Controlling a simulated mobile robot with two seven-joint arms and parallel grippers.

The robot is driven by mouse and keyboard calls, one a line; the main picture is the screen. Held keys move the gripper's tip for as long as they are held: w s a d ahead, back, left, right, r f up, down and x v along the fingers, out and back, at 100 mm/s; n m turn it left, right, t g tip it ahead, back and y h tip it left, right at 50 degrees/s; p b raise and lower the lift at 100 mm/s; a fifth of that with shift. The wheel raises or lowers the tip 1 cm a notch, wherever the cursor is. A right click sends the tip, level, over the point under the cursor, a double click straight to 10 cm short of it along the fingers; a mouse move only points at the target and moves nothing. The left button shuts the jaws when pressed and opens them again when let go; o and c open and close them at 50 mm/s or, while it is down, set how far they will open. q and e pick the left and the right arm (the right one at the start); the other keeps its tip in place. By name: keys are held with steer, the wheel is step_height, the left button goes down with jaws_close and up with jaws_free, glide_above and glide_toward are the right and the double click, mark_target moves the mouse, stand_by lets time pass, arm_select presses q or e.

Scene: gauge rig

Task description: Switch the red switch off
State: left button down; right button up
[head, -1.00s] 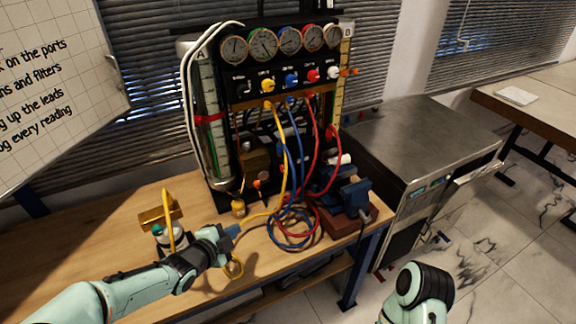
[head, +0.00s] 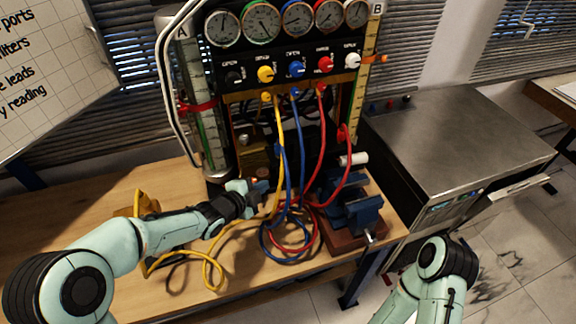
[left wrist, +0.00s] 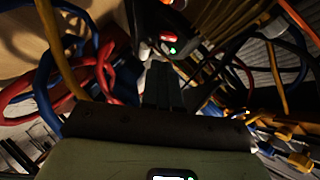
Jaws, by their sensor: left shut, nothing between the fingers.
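The red switch (left wrist: 167,38) shows in the left wrist view on a dark housing, with a small green light beside it. It lies just beyond the fingertips of my left gripper (left wrist: 162,72); whether they touch it I cannot tell. In the head view my left gripper (head: 262,188) is shut and empty at the foot of the gauge rig, beside the hanging leads.
Yellow, blue and red leads (head: 290,238) hang from the gauge rig (head: 290,85) and loop on the wooden bench (head: 208,255). A blue vise (head: 355,212) stands right of them. A metal-topped cabinet (head: 455,135) is at the right.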

mark_target(286, 170)
arm_select(q)
steer(key=shift+w, duration=0.1)
arm_select(e)
steer(key=shift+w, duration=0.1)
arm_select(q)
steer(key=p+x, duration=0.2)
steer(key=x, duration=0.8)
steer(key=shift+r, duration=0.1)
arm_select(e)
steer(key=w+r, duration=0.1)
steer(key=r, duration=0.1)
steer(key=shift+w+r, duration=0.3)
steer(key=shift+w, duration=0.05)
